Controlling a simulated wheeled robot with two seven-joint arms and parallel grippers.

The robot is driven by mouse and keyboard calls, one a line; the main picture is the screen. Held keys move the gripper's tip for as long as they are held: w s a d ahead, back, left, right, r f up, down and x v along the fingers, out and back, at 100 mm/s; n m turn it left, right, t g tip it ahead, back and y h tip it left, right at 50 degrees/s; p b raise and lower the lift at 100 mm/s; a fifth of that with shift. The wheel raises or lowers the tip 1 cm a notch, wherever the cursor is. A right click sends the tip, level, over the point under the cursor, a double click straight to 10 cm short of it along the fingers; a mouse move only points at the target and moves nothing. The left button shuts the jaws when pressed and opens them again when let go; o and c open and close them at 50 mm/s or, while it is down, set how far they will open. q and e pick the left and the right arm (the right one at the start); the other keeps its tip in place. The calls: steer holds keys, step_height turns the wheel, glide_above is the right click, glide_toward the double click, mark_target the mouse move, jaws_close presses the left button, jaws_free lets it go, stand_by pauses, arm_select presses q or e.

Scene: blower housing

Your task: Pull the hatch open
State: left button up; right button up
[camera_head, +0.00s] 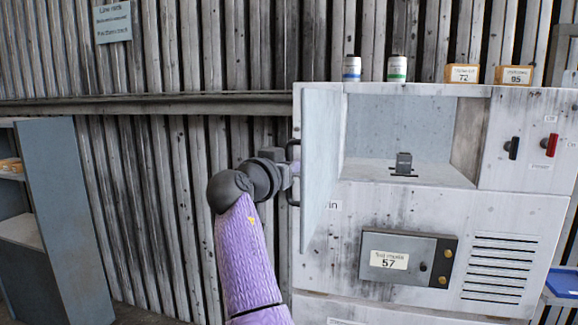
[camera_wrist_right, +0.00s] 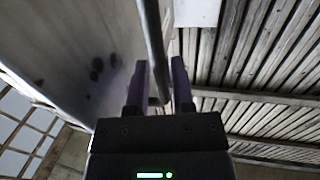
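The hatch (camera_head: 322,150) is a pale grey panel on the left side of the housing. It stands swung open, jutting out toward me, and the recess (camera_head: 400,125) behind it is exposed. A dark bar handle (camera_head: 291,200) is on its outer, left face. My right gripper (camera_head: 290,172) is at the handle. In the right wrist view the handle bar (camera_wrist_right: 153,40) runs between the two fingers of the right gripper (camera_wrist_right: 160,75), with thin gaps visible beside it. The fingers look open around the bar. My left gripper is not in view.
A dark tab (camera_head: 404,163) stands on the recess floor. Two small canisters (camera_head: 352,68) and two yellow boxes (camera_head: 462,73) stand on top of the housing. Red and black switches (camera_head: 550,145) are at the right. A grey shelf unit (camera_head: 60,215) stands at the far left.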

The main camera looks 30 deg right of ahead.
steer(key=b+v, duration=0.3)
steer(key=v, duration=0.6)
steer(key=shift+s+a, duration=0.1)
steer(key=shift+a, duration=0.05)
